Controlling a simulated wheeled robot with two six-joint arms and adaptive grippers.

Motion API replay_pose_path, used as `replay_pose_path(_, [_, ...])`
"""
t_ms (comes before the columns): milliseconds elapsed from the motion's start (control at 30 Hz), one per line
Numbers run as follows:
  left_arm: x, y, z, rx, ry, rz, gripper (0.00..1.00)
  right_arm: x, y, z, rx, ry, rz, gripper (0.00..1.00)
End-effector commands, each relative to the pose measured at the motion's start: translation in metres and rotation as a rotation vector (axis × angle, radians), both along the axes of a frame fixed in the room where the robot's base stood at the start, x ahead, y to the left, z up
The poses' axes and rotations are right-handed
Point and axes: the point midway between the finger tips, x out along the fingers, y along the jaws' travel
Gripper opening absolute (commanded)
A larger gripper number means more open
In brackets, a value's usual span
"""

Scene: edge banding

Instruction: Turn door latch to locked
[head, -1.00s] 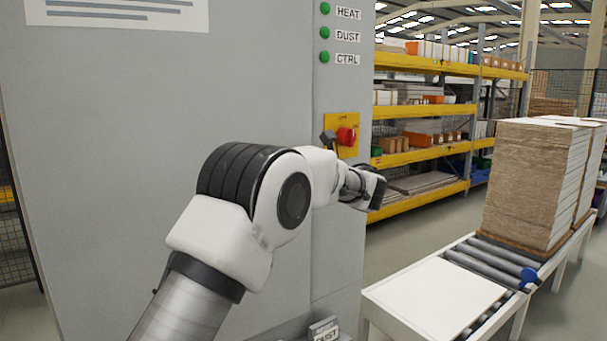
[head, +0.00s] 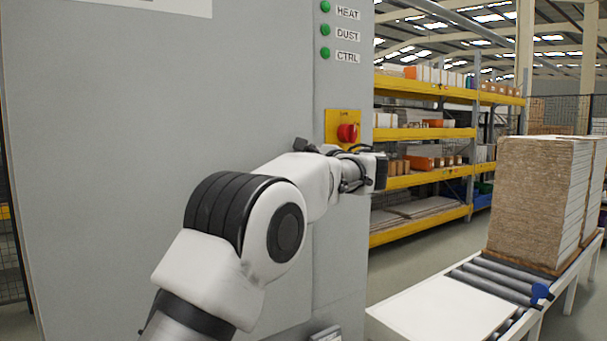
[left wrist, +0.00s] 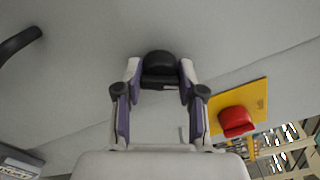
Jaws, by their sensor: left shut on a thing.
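The door latch (left wrist: 160,62) is a small black knob on the grey cabinet face, in the left wrist view. My left gripper (left wrist: 160,80) has its two fingertips on either side of the latch and is shut on it. The fingers hide part of the latch, and I cannot tell how far it is turned. In the head view my left arm reaches up to the grey cabinet door (head: 130,150) near its right edge. There the latch cannot be made out and the gripper's fingers are not clear. My right gripper is in neither view.
A red rotary switch (head: 347,132) on a yellow plate (head: 332,120) sits close to my left wrist; it also shows in the left wrist view (left wrist: 237,121). A black curved handle (left wrist: 20,42) is at the upper left there. A roller conveyor (head: 500,285) with stacked boards (head: 535,195) stands right.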

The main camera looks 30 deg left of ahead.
Motion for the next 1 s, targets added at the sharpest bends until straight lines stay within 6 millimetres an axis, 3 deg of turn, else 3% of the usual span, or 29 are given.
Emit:
replay_pose_path(100, [0.0,0.0,-0.005,-0.041,-0.102,0.0,0.04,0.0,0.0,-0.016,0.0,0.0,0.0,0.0])
replay_pose_path(400, [-0.001,0.0,-0.004,-0.14,-0.339,-0.001,0.04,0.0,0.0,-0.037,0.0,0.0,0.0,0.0])
replay_pose_path(1000, [0.0,0.0,-0.002,-0.216,-0.525,-0.001,0.04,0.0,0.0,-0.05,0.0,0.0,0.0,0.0])
